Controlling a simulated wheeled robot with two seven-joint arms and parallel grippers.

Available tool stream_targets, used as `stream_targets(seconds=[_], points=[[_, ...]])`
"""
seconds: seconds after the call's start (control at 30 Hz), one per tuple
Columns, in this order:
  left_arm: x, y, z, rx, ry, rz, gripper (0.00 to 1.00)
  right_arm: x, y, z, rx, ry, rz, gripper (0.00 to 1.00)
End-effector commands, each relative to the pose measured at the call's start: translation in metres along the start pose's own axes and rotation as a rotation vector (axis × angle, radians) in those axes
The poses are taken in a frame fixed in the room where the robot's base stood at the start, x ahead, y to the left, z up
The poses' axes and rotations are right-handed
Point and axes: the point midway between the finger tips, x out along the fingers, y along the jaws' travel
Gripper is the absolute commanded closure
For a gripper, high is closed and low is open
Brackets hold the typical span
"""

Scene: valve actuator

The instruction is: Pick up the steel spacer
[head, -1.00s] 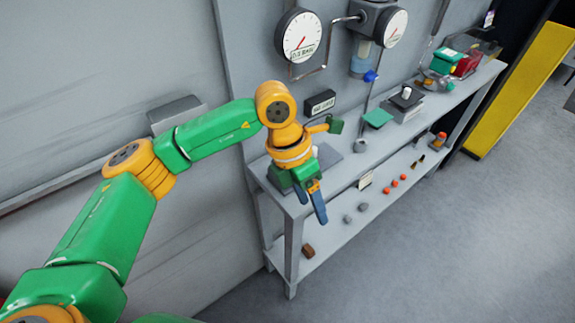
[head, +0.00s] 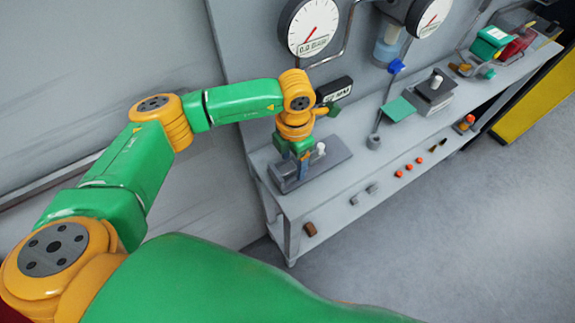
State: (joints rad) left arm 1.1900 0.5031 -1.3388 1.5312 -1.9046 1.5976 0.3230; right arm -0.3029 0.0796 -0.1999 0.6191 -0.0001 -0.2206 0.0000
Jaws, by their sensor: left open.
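My left gripper (head: 302,163) points down over the left end of the bench top. It is open; its fingers are small here and partly hidden by the wrist. It is above or beside a dark grey base plate (head: 325,167) that carries a white-topped knob (head: 320,149). I cannot tell whether it touches them. No part is clearly marked as the steel spacer. Two small grey pieces, one (head: 354,200) left of the other (head: 372,188), lie on the lower shelf, apart from the gripper, and may be steel. My right gripper is not in view.
The grey bench (head: 385,165) runs along the wall. A grey cup with a rod (head: 374,142), a green plate (head: 398,110) and a grey block (head: 433,97) stand on it. Orange pieces (head: 409,167) and a brown block (head: 310,229) lie on the lower shelf. Gauges (head: 312,27) hang above.

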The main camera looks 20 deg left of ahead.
Motion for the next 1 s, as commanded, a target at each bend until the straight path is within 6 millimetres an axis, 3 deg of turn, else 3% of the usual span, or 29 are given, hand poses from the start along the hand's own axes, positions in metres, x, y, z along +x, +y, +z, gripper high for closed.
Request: stream_targets(seconds=[0.07,0.3,0.33,0.73,1.0], points=[[0.0,0.0,0.0,0.0,0.0,0.0,0.32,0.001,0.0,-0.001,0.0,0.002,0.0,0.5],[0.0,0.0,0.0,0.001,-0.001,-0.001,0.97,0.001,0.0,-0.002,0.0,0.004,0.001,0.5],[0.0,0.0,0.0,0.001,-0.001,-0.001,1.0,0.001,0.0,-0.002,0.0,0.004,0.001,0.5],[-0.004,0.0,0.001,0.001,-0.001,-0.001,1.0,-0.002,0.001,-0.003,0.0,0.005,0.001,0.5],[-0.047,0.0,0.001,0.001,-0.003,0.0,1.0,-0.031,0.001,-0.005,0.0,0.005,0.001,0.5]])
